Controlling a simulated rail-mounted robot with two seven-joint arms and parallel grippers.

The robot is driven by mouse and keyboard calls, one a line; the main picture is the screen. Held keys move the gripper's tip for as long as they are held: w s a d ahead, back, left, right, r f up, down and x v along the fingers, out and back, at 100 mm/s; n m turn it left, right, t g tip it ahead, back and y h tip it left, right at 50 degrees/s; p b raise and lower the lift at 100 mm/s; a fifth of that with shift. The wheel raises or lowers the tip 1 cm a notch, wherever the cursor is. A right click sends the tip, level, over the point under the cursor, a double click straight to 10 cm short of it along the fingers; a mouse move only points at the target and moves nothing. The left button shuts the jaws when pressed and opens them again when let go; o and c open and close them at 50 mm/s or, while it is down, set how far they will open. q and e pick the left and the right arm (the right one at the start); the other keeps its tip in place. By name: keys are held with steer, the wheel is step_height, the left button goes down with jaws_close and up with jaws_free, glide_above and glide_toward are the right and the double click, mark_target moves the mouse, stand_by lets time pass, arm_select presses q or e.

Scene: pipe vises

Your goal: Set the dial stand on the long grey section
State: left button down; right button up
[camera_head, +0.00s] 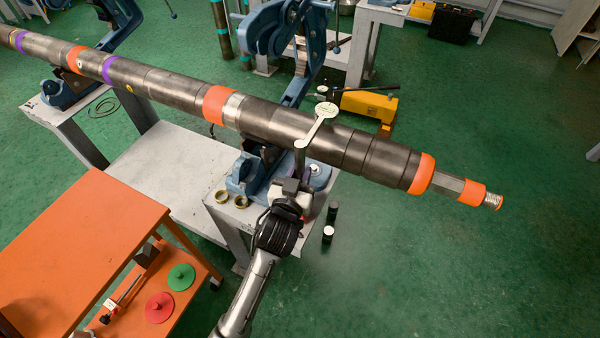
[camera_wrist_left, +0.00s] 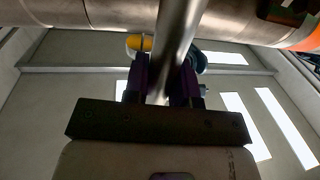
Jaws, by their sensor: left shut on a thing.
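The dial stand (camera_head: 317,128) is a pale piece with a round dial at its top end and a slim arm below. It shows in front of the long grey section (camera_head: 270,116) of the pipe, right of an orange band. In the left wrist view, a smooth grey post (camera_wrist_left: 174,45) rises between purple fingers and crosses in front of the pipe (camera_wrist_left: 112,12). My left gripper (camera_head: 299,170) is shut on the stand, just below the pipe's near side. I cannot tell whether the stand touches the pipe. My right gripper is not in view.
A blue vise (camera_head: 245,174) supports the pipe on a grey bench, with brass rings (camera_head: 240,201) near its edge. An orange table (camera_head: 75,250) stands at lower left. A yellow tool (camera_head: 369,105) is behind the pipe. Green floor at right is mostly clear.

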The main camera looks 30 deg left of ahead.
arm_select(q)
steer(key=shift+r+p, duration=0.2)
steer(key=shift+p, duration=0.2)
stand_by(0.8)
steer(key=shift+f, duration=0.1)
stand_by(0.5)
steer(key=shift+f, duration=0.3)
stand_by(0.4)
steer(key=c, duration=0.8)
jaws_free()
steer(key=shift+w+f, duration=0.1)
steer(key=shift+c, duration=0.2)
steer(key=shift+f, duration=0.25)
steer(key=shift+r, duration=0.2)
steer(key=shift+r, duration=0.1)
